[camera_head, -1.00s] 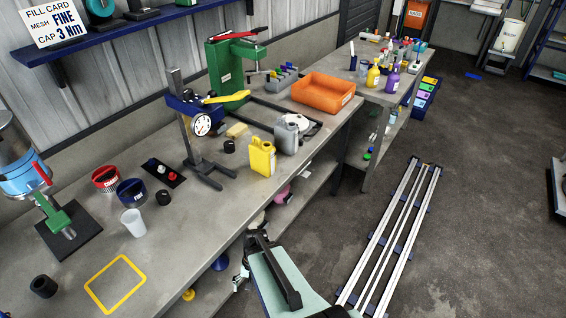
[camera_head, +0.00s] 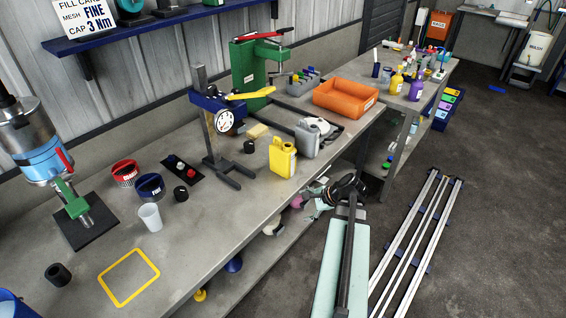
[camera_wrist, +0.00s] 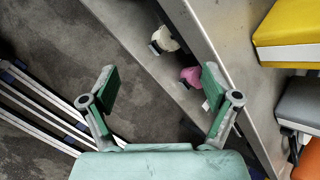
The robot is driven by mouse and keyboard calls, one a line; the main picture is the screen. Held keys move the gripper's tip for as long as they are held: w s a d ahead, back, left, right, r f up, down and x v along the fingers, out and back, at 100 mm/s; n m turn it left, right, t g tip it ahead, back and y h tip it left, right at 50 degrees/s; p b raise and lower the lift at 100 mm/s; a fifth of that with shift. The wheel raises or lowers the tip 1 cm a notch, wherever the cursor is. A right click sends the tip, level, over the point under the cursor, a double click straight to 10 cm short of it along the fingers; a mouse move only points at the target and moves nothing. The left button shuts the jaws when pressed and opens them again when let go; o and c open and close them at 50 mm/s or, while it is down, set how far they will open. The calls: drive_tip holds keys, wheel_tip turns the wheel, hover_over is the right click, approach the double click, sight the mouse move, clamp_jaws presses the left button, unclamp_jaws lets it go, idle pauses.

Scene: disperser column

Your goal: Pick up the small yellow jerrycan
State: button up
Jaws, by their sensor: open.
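The small yellow jerrycan (camera_head: 283,161) stands upright near the bench's front edge, beside a grey jerrycan (camera_head: 307,141). In the wrist view, a yellow body (camera_wrist: 288,22) shows at the top right, cut off by the frame. My gripper (camera_head: 317,201) is off the bench's front side, to the right of and below the yellow jerrycan in the head view. In the wrist view my gripper (camera_wrist: 161,88) has its two green-padded fingers wide apart with nothing between them. It is clear of the jerrycan.
The bench edge (camera_wrist: 222,62) runs between my gripper and the yellow body. A press stand with a dial (camera_head: 222,122) is left of the jerrycan, an orange tray (camera_head: 345,98) behind it. The lower shelf holds a pink item (camera_wrist: 191,75). White rails (camera_head: 415,235) lie on the floor.

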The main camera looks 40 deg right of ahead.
sight(292, 161)
drive_tip(key=w+d+r+m+t, duration=0.1)
drive_tip(key=d+r+m+t, duration=0.2)
drive_tip(key=r+m, duration=0.35)
drive_tip(key=w+d+r+m+t, duration=0.1)
drive_tip(key=d+r+m+t, duration=0.15)
drive_tip(key=r+m, duration=0.4)
drive_tip(key=shift+n, duration=0.8)
drive_tip(key=x, duration=0.3)
drive_tip(key=p+x, duration=0.1)
drive_tip(key=x, duration=0.3)
drive_tip(key=d+r+x, duration=0.1)
drive_tip(key=x, duration=0.2)
drive_tip(key=shift+w+a+p, duration=0.1)
drive_tip(key=shift+w+p, duration=0.2)
drive_tip(key=shift+w, duration=0.25)
drive_tip(key=shift+d+f+p+x, duration=0.15)
drive_tip(key=shift+p+x, duration=0.35)
drive_tip(key=shift+x, duration=1.05)
drive_tip(key=shift+d+f+p+x, duration=0.15)
drive_tip(key=shift+p+x, duration=0.3)
drive_tip(key=shift+x, duration=1.1)
drive_tip(key=shift+s+r, duration=0.1)
drive_tip(key=c, duration=1.4)
